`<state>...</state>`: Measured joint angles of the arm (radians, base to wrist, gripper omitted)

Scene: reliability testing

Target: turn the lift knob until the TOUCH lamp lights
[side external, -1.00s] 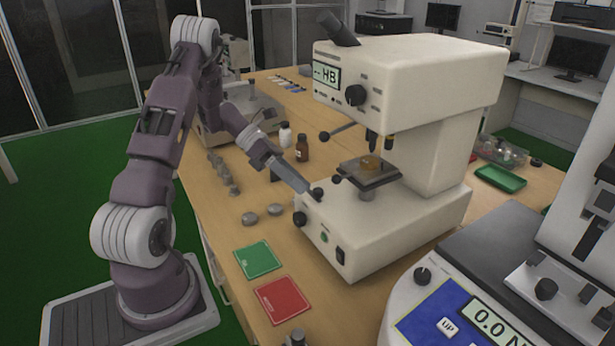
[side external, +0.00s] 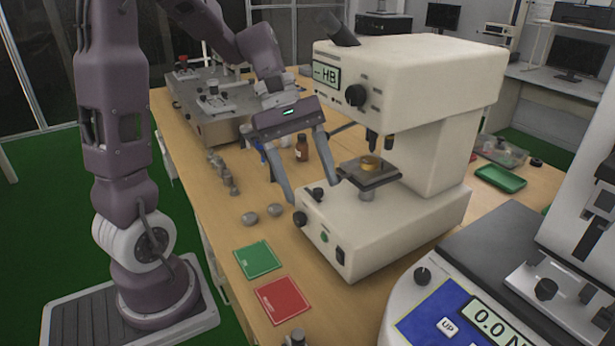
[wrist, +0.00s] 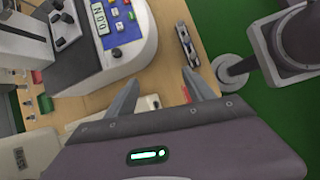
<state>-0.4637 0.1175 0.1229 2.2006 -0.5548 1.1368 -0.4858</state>
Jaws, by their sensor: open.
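The cream bench tester (side external: 405,75) stands mid-table with "-- HB" on its display (side external: 326,76). A black knob (side external: 300,218) sits on the left of its base, and a smaller one (side external: 317,194) on top near the corner. I cannot tell which is the lift knob. A small green spot (side external: 324,237) shows on the base front; no TOUCH label is readable. A gold round piece (side external: 370,162) lies on the dark stage (side external: 385,178). My gripper (side external: 315,191) is open and empty, fingers pointing down around the base's left corner; contact is unclear. Its fingertips show in the wrist view (wrist: 160,75).
Green (side external: 258,259) and red (side external: 282,300) mats lie in front of the tester. Grey discs (side external: 250,218) and a brown bottle (side external: 302,148) stand left of it. A device reading 0.0 N (side external: 490,318) is at front right. A green tray (side external: 500,177) lies at right.

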